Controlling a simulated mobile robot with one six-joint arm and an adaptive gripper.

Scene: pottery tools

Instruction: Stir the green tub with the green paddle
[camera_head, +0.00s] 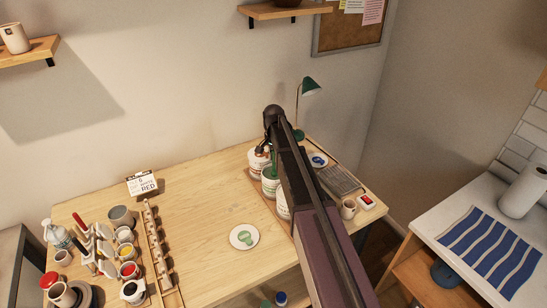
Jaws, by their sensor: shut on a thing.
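Several white tubs stand in a row on a wooden tray on the table, partly hidden by my arm. The middle one, with green markings, is the green tub (269,184). The green paddle (275,161) stands roughly upright over this tub, its lower end at or inside the opening; how deep it reaches I cannot tell. My gripper (273,146) hangs down from the arm's end above the tubs, shut on the paddle's upper part. The fingers are small and partly hidden by my arm.
A white saucer (235,240) with a green mark lies front left of the tubs. Another saucer (313,156), a green lamp (310,86), a keyboard (340,179) and a mug (348,209) are right of my arm. Paint pots crowd the left end. The table's middle is clear.

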